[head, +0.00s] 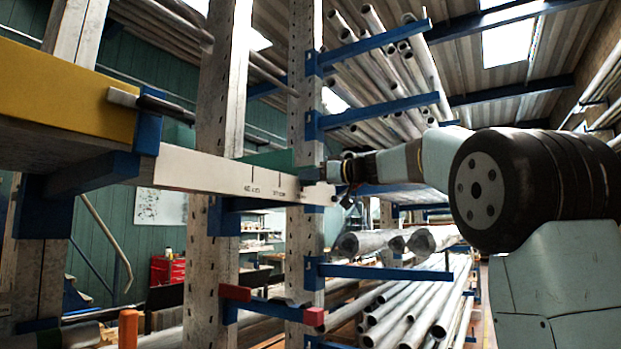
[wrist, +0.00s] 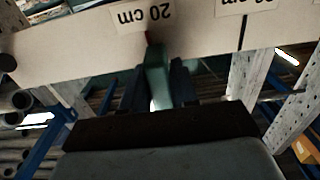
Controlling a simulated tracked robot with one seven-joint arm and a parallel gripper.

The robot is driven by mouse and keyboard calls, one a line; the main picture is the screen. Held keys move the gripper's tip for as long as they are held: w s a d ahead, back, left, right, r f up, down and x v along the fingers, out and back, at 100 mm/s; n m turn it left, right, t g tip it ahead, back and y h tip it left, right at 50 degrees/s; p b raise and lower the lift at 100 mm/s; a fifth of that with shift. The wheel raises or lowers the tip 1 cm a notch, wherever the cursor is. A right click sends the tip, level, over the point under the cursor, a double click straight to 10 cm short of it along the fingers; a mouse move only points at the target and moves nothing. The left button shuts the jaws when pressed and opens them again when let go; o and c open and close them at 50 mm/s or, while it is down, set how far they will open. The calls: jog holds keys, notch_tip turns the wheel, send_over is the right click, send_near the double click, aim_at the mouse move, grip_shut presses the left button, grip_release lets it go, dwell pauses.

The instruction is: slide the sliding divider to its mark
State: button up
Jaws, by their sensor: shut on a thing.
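The sliding divider shows as a green plate (head: 268,160) standing behind the pale scale rail in the head view. In the wrist view a teal-green part of it (wrist: 157,75) sits between the dark fingers of my gripper (wrist: 160,88), with a thin red pointer (wrist: 148,37) at its tip. My gripper (head: 338,172) is shut on this part at the rail's right end. The scale rail (wrist: 60,45) has printed labels, upside down in the wrist view. The red pointer lies by the "20 cm" label (wrist: 143,15). I cannot tell which line is the mark.
A yellow beam (head: 60,85) and a blue bracket (head: 148,133) stand at the rail's left part. Perforated uprights (head: 222,90) and blue rack arms (head: 380,272) carry several metal pipes (head: 430,300) close around. Room below the rail's right end is tight.

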jog(key=o, duration=0.8)
jog(key=shift+o, duration=0.2)
jog(key=shift+d, duration=0.1)
jog(key=v, duration=0.7)
dwell(0.4)
jog(key=s+d+f+m+g+h, duration=0.1)
jog(key=s+d+f+m+h, duration=0.2)
jog(key=s+f, duration=0.9)
jog(key=s+d+f+m+g+h, duration=0.2)
jog(key=s+f+h, duration=0.4)
jog(key=s+f, duration=0.7)
jog(key=s+d+f+m+g+h, duration=0.2)
jog(key=s+d+f+m+h, duration=0.2)
jog(key=s+f, duration=0.8)
notch_tip(320, 180, down, 5)
jog(key=shift+s+f+m+h, duration=0.2)
jog(key=shift+s+m+h, duration=0.15)
jog(key=shift+m+h, duration=0.3)
